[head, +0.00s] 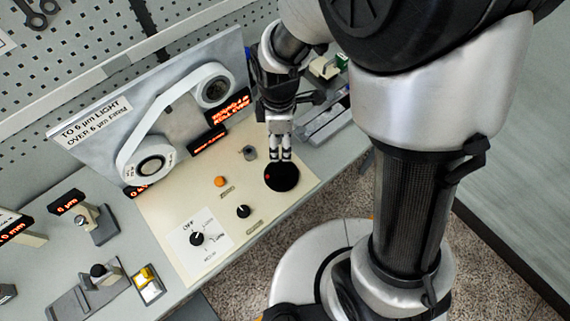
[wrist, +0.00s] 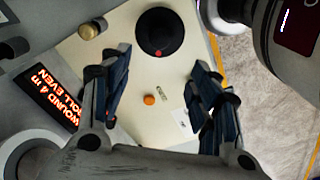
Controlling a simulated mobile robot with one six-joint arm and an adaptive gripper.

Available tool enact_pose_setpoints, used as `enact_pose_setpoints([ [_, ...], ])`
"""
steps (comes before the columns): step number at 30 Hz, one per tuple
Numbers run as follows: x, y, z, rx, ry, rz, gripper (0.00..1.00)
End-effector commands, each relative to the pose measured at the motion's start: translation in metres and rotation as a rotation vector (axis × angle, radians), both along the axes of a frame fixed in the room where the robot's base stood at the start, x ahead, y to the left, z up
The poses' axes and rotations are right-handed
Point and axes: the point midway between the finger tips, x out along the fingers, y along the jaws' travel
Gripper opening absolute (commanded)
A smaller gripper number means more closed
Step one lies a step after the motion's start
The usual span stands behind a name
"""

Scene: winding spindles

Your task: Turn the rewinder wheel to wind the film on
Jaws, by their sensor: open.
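The rewinder wheel (head: 284,181) is a flat black disc with a red dot near its edge, on the cream panel (head: 185,200). It also shows in the wrist view (wrist: 160,30) at the top, beyond the fingertips. My gripper (head: 280,155) points down at the wheel's far edge in the head view. In the wrist view my gripper (wrist: 161,62) has its fingers wide apart with nothing between them; contact with the wheel cannot be told. The white film (head: 170,112) runs round two reels on the upright board. A lit sign (wrist: 50,92) reads "WOUND 4 m ROLL EVEN".
A grey knob (head: 249,152) stands left of the wheel. An orange button (head: 220,181), a small black knob (head: 243,211) and an OFF dial (head: 197,239) are on the panel. Small fixtures (head: 92,222) stand at the left.

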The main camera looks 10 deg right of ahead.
Motion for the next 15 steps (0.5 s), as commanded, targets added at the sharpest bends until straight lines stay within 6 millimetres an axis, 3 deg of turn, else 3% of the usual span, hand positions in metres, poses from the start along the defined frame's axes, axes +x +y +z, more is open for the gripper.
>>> enact_pose_setpoints([
  [15,-0.001,-0.001,-0.115,-0.002,0.005,-0.004,0.56],
])
